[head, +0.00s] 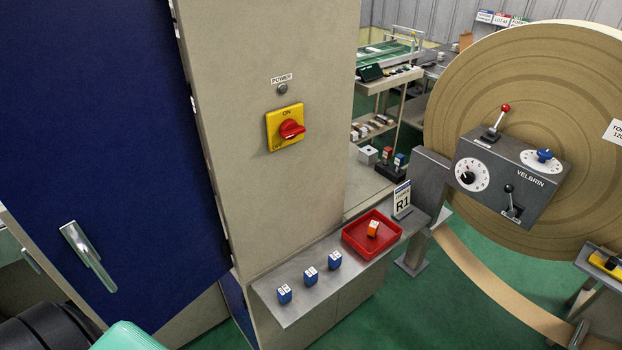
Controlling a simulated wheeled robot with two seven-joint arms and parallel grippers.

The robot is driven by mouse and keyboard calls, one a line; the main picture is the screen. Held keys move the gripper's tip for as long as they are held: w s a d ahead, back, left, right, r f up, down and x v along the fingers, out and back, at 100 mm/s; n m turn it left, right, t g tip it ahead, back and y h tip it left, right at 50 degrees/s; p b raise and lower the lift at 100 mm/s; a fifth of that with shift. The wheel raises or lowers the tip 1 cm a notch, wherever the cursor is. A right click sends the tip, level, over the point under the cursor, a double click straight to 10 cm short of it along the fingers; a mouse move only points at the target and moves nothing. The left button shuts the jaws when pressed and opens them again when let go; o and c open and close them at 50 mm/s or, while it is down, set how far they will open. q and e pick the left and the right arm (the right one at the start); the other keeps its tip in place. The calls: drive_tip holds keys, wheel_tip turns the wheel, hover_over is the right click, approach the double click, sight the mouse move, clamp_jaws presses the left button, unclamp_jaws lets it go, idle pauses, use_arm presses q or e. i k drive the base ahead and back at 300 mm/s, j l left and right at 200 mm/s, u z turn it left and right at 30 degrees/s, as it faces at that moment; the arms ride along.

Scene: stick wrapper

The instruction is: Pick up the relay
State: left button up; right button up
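Three small blue blocks with pale tops, which look like relays, stand in a slanting row on a grey metal shelf (292,306): a left one (285,295), a middle one (311,276) and a right one (335,261). A similar orange block (373,229) lies in a red tray (363,248) at the shelf's far right end. The frame does not show which block the task means. Neither of my grippers is in view; only dark and teal parts, probably of my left arm, show at the bottom left.
A sign marked R1 (402,202) stands behind the tray. The beige cabinet with a yellow-and-red power switch (286,128) rises behind the shelf. A blue door (110,130) is at left. A large brown roll (530,70) and a grey lever box (510,175) are at right.

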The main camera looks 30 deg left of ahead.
sight(285, 294)
drive_tip(key=u, duration=1.1)
drive_tip(key=i+j+z, duration=0.15)
drive_tip(key=j+z, duration=0.3)
drive_tip(key=j, duration=1)
drive_tip(key=j+z, duration=0.45)
drive_tip(key=j, duration=0.95)
drive_tip(key=i+l+u, duration=0.15)
drive_tip(key=l, duration=0.6)
drive_tip(key=l+u, duration=0.2)
drive_tip(key=l, duration=0.55)
